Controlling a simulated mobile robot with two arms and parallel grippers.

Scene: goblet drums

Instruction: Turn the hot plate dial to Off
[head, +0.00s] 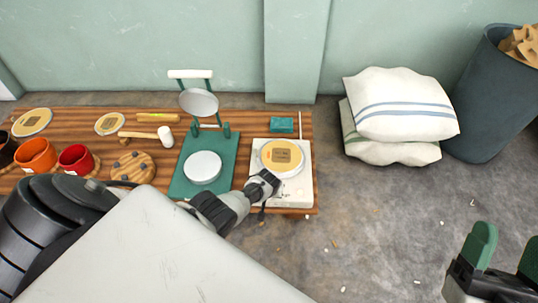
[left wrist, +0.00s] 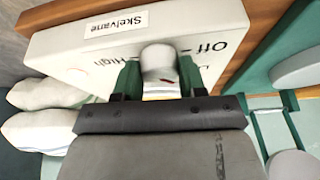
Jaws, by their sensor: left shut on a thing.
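The white hot plate (head: 297,194) stands at the right end of the wooden board, with a round top and a tan disc on it. In the left wrist view the front of the hot plate (left wrist: 70,45) carries a "Skelvane" label, and "Off" and "High" are printed on either side of the pale round dial (left wrist: 158,60). A small red mark shows at the dial's lower edge. My left gripper (left wrist: 159,76) is shut on the dial, one green finger on each side. It also shows at the hot plate's front left (head: 265,184). My right gripper (head: 506,243) is open and empty over the floor.
Left of the hot plate is a green press stand (head: 178,188). The board (head: 60,118) also holds red and orange cups, a mallet and discs. A teal block (head: 282,125) lies behind the hot plate. Pillows (head: 400,105) and a dark bin (head: 475,105) stand right.

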